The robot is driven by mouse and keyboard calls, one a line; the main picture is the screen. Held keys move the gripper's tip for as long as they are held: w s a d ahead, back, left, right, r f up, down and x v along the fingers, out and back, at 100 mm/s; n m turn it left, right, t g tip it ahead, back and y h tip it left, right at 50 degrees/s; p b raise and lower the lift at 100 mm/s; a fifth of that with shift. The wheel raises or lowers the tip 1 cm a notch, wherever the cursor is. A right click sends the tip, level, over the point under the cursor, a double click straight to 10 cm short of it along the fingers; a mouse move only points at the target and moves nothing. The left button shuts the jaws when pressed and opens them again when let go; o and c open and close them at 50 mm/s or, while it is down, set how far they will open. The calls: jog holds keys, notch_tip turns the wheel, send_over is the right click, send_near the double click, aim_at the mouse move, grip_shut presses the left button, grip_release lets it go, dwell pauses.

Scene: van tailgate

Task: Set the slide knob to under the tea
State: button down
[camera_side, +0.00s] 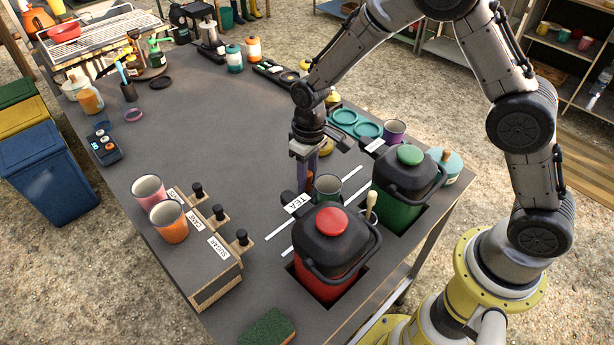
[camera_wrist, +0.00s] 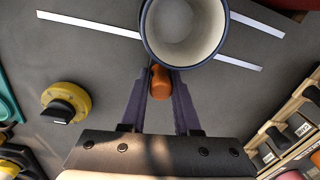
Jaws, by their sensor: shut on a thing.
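An orange knob (camera_wrist: 160,82) sits between my fingertips at the rim side of a dark green mug with a pale inside (camera_wrist: 185,25). I cannot tell whether the knob is joined to the mug. In the side view my gripper (camera_side: 305,180) reaches down beside the mug (camera_side: 328,187), shut on the orange knob. The mug stands on the table among white strips (camera_side: 353,173). The red dispenser (camera_side: 330,250) with the TEA label (camera_side: 298,203) is just in front of the mug. The green dispenser (camera_side: 400,190) stands behind it to the right.
A wooden holder (camera_side: 215,285) with SUGAR and other labels and black knobs stands left, with pink (camera_side: 149,190) and orange (camera_side: 169,222) cups beside it. A yellow dial (camera_wrist: 66,102) is left of my gripper in the wrist view. A green sponge (camera_side: 267,328) lies at the front edge.

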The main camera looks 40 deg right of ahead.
jog(key=shift+a, duration=0.1)
dwell(0.8)
jog(key=a, duration=1.1)
jog(key=shift+a, duration=0.2)
jog(key=c, duration=0.6)
grip_release()
jog(key=shift+d+r, duration=0.1)
jog(key=shift+r, duration=0.05)
jog(key=r, duration=1.3)
jog(key=shift+w+d+r, duration=0.1)
jog(key=shift+d+r, duration=0.2)
